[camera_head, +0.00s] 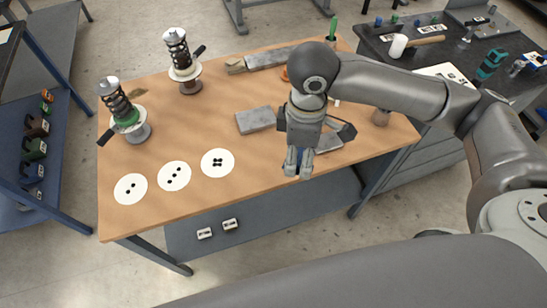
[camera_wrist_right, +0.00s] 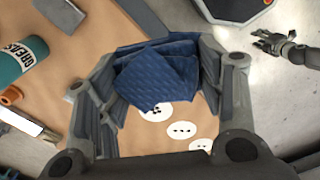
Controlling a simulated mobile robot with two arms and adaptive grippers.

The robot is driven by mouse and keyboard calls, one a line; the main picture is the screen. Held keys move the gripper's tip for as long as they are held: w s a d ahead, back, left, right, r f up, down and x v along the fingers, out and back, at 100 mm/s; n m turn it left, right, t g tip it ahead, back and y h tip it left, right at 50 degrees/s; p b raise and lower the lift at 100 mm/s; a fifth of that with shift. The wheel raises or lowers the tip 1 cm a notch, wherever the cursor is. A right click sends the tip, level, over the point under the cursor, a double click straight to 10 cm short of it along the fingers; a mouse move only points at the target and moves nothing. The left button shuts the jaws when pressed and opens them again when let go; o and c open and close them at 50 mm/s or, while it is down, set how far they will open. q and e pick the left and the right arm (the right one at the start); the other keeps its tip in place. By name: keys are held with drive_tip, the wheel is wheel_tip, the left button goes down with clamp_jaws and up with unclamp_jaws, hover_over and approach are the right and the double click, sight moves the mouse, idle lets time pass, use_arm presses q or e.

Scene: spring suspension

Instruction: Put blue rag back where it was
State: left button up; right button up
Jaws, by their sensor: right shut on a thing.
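The blue rag (camera_wrist_right: 155,75) is folded and patterned in the right wrist view, between the fingers of my right gripper (camera_wrist_right: 160,85). My right gripper (camera_head: 299,165) is shut on it and points down over the front edge of the wooden workbench (camera_head: 270,185) in the head view. There the rag is mostly hidden by the gripper. My left gripper (camera_wrist_right: 265,42) shows small at the upper right of the right wrist view, with its fingers apart and empty; it is outside the head view.
Two spring assemblies (camera_head: 122,105) (camera_head: 181,60) stand at the bench's left and back. White dotted discs (camera_head: 217,163) lie along the front. Grey metal blocks (camera_head: 256,120) lie mid-bench. A teal grease can (camera_wrist_right: 22,60) stands at the left in the wrist view. A dark cabinet (camera_head: 420,75) is at the right.

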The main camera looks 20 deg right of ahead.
drive_tip(key=n, duration=0.1)
drive_tip(key=a+n, duration=0.1)
drive_tip(key=n, duration=0.1)
drive_tip(key=f+n, duration=0.1)
drive_tip(key=shift+s+a+n, duration=0.25)
drive_tip(key=shift+s+n, duration=0.05)
wheel_tip(320, 180, down, 2)
drive_tip(key=a+f+n+b, duration=0.1)
drive_tip(key=a+n, duration=0.1)
drive_tip(key=n, duration=0.7)
drive_tip(key=n+p, duration=0.2)
drive_tip(key=n, duration=0.4)
hover_over(273, 158)
drive_tip(key=f, duration=1)
drive_tip(key=shift+s+a, duration=0.1)
drive_tip(key=shift+s, duration=0.3)
drive_tip(key=shift+w+f, duration=0.3)
wheel_tip(273, 158, down, 3)
drive_tip(key=shift+w+p, duration=0.1)
drive_tip(key=shift+p, duration=0.45)
use_arm(q)
drive_tip(key=shift+s+a+r, duration=0.2)
drive_tip(key=shift+s+r, duration=0.6)
drive_tip(key=shift+s, duration=0.3)
use_arm(e)
drive_tip(key=shift+f, duration=0.15)
drive_tip(key=shift+f, duration=0.1)
